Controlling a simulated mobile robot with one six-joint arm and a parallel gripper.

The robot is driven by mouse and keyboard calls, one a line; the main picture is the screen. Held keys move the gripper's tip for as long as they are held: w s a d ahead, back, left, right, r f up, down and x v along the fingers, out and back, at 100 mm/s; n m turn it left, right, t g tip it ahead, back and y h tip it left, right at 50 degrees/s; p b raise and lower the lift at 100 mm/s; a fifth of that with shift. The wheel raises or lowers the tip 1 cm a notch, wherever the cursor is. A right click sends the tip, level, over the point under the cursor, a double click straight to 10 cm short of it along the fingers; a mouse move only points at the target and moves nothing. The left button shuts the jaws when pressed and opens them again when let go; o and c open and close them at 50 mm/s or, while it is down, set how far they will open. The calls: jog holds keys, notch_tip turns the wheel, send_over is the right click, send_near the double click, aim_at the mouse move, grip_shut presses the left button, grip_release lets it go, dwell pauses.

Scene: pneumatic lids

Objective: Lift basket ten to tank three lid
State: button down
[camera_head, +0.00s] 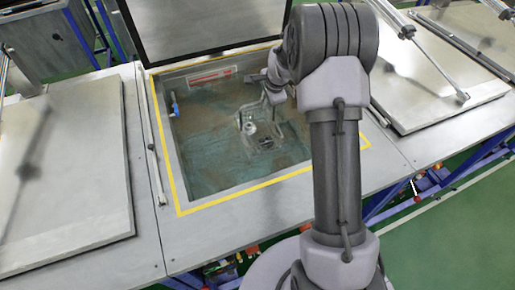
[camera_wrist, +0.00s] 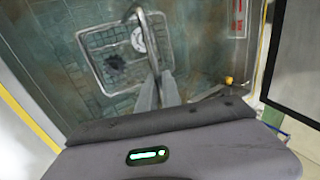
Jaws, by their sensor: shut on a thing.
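A wire basket (camera_head: 262,143) with a tall arched handle is inside the open tank (camera_head: 190,165), low in the greenish water or over its floor; I cannot tell its exact height. A round pale part shows inside it. In the wrist view the basket (camera_wrist: 92,65) has a rounded rectangular rim. My gripper (camera_head: 270,92) is over the tank, shut on the basket's handle. The fingers (camera_wrist: 158,82) also show in the wrist view, with the basket beyond them. The open tank's lid (camera_head: 205,22) stands raised at the back. I can read no tank or basket number.
A shut grey lid (camera_head: 65,170) lies to the left, and another lid (camera_head: 430,85) lies to the right with a strut above it. A yellow line (camera_head: 250,188) borders the tank opening. A blue valve (camera_head: 174,104) sits on its left wall. Green floor is free at lower right.

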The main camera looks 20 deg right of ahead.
notch_tip(320, 180, up, 10)
jog(key=p, duration=0.6)
jog(key=shift+r+p, duration=0.15)
jog(key=shift+p, duration=0.2)
dwell(3.5)
